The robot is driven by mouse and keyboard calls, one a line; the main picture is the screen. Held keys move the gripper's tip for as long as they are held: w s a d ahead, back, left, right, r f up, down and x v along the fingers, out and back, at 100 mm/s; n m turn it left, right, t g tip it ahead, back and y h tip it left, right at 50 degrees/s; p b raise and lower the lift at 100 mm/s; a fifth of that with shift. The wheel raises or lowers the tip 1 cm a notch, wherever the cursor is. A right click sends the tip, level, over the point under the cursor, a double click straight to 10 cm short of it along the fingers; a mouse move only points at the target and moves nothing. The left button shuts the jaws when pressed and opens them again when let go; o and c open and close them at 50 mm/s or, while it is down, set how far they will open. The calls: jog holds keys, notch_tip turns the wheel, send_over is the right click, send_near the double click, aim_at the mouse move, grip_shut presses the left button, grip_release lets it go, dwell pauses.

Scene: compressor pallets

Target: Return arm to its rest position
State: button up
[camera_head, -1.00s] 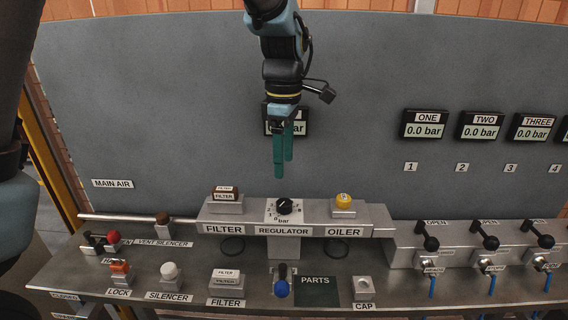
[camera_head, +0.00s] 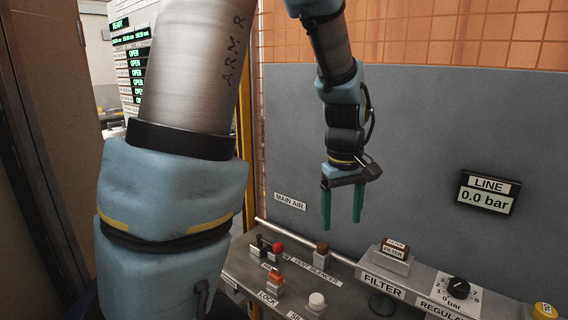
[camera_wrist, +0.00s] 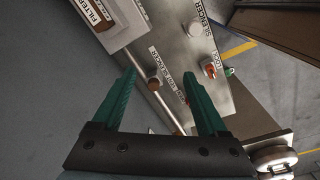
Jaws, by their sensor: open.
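My gripper (camera_head: 342,226) has two green fingers. It hangs pointing down in front of the grey panel, above the left part of the bench, and touches nothing. Its fingers are spread apart with nothing between them. In the wrist view the open fingers (camera_wrist: 160,88) frame the vent silencer area and the pipe below. My arm stands large in the left half of the head view and hides part of the room behind it.
The bench carries a red-knobbed valve (camera_head: 276,247), an orange lock (camera_head: 275,277), a white silencer (camera_head: 317,300), a brown vent silencer (camera_head: 322,248), a filter block (camera_head: 395,254) and a regulator knob (camera_head: 458,287). A LINE display (camera_head: 487,194) reads 0.0 bar. The air before the panel is clear.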

jog(key=s+a+f+m, duration=0.1)
jog(key=a+m, duration=0.1)
jog(key=a, duration=0.7)
jog(key=s+a+f+m+t, duration=0.1)
jog(key=s+a+m, duration=0.1)
jog(key=a, duration=0.8)
jog(key=shift+a+f, duration=0.15)
jog(key=shift+f, duration=0.2)
